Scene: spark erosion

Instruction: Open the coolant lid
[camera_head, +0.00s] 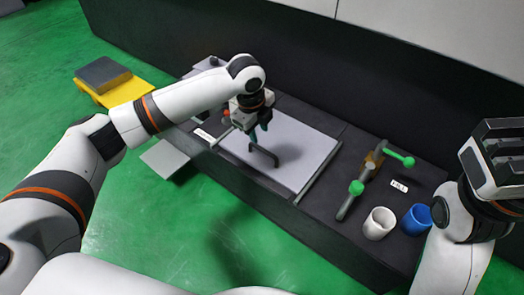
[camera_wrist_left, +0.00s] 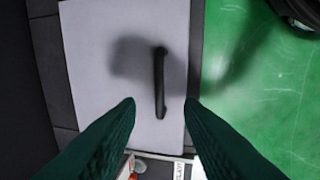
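The coolant lid is a flat light grey plate (camera_head: 300,150) lying on the dark bench, and it looks closed. It also shows in the left wrist view (camera_wrist_left: 90,60). A black bar handle (camera_head: 263,154) stands on it; in the left wrist view the handle (camera_wrist_left: 160,80) runs up and down the picture. My left gripper (camera_head: 259,134) is above the lid, close to the handle. Its two green fingers (camera_wrist_left: 158,104) are apart on either side of the handle's near end, with nothing visibly held. My right arm's end (camera_head: 495,160) is at the right edge; its fingers are not clear.
On the bench to the right are green-knobbed levers (camera_head: 357,187), a white cup (camera_head: 379,224) and a blue cup (camera_head: 415,221). A dark wall (camera_head: 330,70) rises behind. A yellow cart (camera_head: 120,91) stands at the left on open green floor.

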